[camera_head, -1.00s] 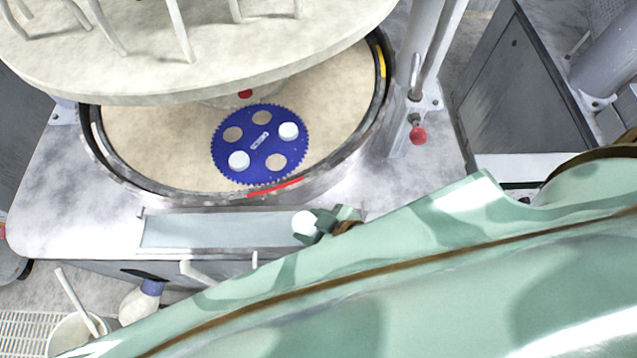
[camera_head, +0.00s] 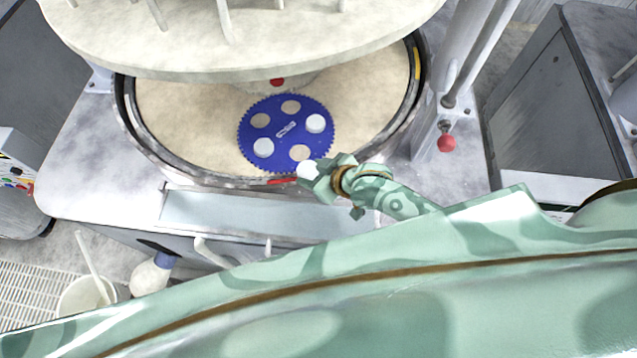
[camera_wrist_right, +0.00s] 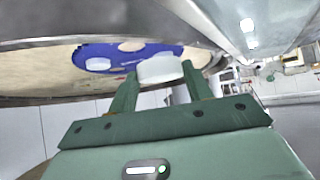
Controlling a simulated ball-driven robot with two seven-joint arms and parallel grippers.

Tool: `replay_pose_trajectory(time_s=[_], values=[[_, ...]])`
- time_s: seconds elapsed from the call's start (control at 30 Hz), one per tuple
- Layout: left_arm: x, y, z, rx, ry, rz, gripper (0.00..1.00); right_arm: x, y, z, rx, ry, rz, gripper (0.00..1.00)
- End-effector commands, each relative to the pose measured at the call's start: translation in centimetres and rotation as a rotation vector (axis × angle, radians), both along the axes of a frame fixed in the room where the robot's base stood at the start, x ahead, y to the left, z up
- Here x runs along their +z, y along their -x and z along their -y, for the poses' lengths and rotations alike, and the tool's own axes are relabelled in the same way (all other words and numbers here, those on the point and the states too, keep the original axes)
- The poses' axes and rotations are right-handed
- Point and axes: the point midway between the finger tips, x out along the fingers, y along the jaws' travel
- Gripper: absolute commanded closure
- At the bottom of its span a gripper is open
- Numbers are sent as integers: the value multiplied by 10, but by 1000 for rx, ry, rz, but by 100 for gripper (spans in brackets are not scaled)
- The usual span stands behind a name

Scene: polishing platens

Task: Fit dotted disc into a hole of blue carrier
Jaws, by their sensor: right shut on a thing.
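The blue carrier (camera_head: 285,143), a toothed disc with several round holes, lies on the beige platen. White discs fill its right hole (camera_head: 315,123) and its left front hole (camera_head: 263,147); the other holes show beige. My right gripper (camera_head: 312,171) is shut on a white disc (camera_head: 305,169) just in front of the carrier's near edge, by the front hole (camera_head: 300,152). In the right wrist view the held disc (camera_wrist_right: 160,70) sits between both fingertips, with the carrier (camera_wrist_right: 98,64) beyond it. No dots can be made out on it. My left gripper is out of view.
The beige platen (camera_head: 185,120) has a raised dark metal rim (camera_head: 140,150), with a red mark in front. A thick pale upper plate (camera_head: 240,60) hangs over the platen's back. A post with a red knob (camera_head: 446,143) stands at right. A grey tray strip (camera_head: 230,213) lies in front.

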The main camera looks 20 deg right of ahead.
Motion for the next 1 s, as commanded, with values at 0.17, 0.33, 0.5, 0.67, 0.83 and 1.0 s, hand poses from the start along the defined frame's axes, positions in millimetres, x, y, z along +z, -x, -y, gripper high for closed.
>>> replay_pose_trajectory(time_s=[0.17,0.33,0.5,0.67,0.83,1.0], values=[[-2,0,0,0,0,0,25,0,-23,1,-1,1,3,70],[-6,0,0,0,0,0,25,-1,-43,1,-1,0,1,70],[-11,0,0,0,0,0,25,-1,-63,2,-1,1,3,70],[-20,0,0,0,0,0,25,-6,-81,2,-1,0,1,70],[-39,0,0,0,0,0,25,-24,-94,2,0,1,2,70],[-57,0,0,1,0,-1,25,-39,-107,3,-1,0,1,70]])
